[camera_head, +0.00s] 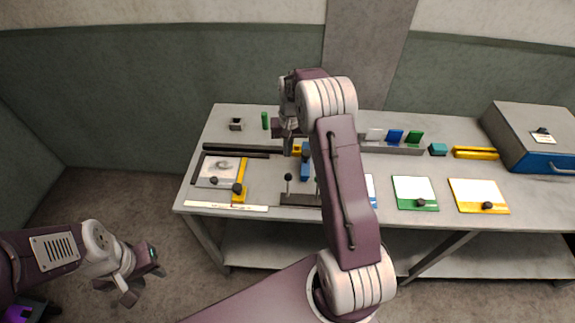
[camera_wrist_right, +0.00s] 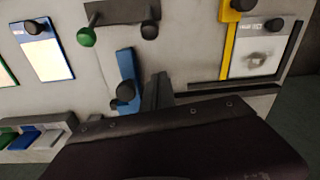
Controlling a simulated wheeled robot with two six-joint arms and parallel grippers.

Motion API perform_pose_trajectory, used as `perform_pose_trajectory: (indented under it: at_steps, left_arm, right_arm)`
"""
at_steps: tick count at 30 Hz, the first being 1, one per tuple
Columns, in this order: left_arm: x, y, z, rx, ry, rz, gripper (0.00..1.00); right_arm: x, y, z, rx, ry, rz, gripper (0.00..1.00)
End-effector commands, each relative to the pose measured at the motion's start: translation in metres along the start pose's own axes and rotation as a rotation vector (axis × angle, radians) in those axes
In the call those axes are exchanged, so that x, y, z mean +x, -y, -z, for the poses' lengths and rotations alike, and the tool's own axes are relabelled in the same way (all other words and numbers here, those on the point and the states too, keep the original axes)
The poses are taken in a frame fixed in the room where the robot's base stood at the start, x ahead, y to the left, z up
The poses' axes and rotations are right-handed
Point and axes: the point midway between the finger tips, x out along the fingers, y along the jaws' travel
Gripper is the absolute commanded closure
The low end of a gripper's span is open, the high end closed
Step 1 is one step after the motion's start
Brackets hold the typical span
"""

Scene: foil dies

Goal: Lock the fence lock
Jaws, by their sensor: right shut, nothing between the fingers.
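I cannot tell for certain which part is the fence lock. A blue lever with a black knob (camera_wrist_right: 125,92) is just beside my right gripper (camera_wrist_right: 158,92) in the right wrist view. The blue lever (camera_head: 305,168) also shows in the head view, partly behind my arm. A yellow bar with a black knob (camera_head: 239,192) lies at the right edge of a framed plate (camera_head: 207,180). My right gripper (camera_head: 289,132) is shut and empty above the bench; whether it touches the blue lever is unclear. My left gripper (camera_head: 138,279) is open and empty, off the bench at the lower left.
Upright levers with black (camera_head: 289,178) and green (camera_wrist_right: 86,37) knobs stand on a dark base. A dark rail (camera_head: 235,151) lies behind the plate. Green-edged (camera_head: 413,190) and yellow-edged (camera_head: 478,193) pads lie at right, before a grey box (camera_head: 525,125). My right arm hides the bench middle.

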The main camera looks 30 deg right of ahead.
Motion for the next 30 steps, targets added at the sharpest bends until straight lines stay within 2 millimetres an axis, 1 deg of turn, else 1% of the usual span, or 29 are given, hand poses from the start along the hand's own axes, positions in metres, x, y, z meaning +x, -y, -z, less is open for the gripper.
perform_pose_trajectory:
  at_steps: [3,7,8,9,12,16,19,30]
  left_arm:
    - [-0.006,0.0,0.001,0.0,0.0,0.0,0.64]
    - [-0.01,0.0,0.001,0.0,0.0,0.0,0.64]
    - [-0.013,0.0,0.001,0.0,0.0,0.0,0.64]
    - [-0.017,0.0,0.002,0.0,0.0,0.0,0.64]
    - [-0.021,0.0,0.002,0.0,0.0,0.0,0.64]
    - [-0.025,-0.001,0.003,0.0,0.0,0.0,0.64]
    - [-0.025,-0.001,0.003,0.0,0.0,0.0,0.64]
    - [-0.023,-0.001,0.002,0.0,0.0,0.0,0.64]
  right_arm:
    - [0.026,0.0,-0.001,0.0,0.005,-0.001,1.0]
    - [0.053,0.0,-0.001,-0.001,0.003,-0.001,1.0]
    - [0.053,0.0,-0.003,-0.001,0.002,0.0,1.0]
    - [0.047,0.001,-0.01,-0.001,0.0,0.0,1.0]
    - [0.043,0.001,-0.024,-0.001,0.001,0.0,1.0]
    - [0.041,0.001,-0.035,-0.001,0.0,0.0,1.0]
    - [0.041,0.0,-0.038,-0.001,0.0,0.0,1.0]
    - [0.041,0.0,-0.037,-0.001,-0.007,0.0,1.0]
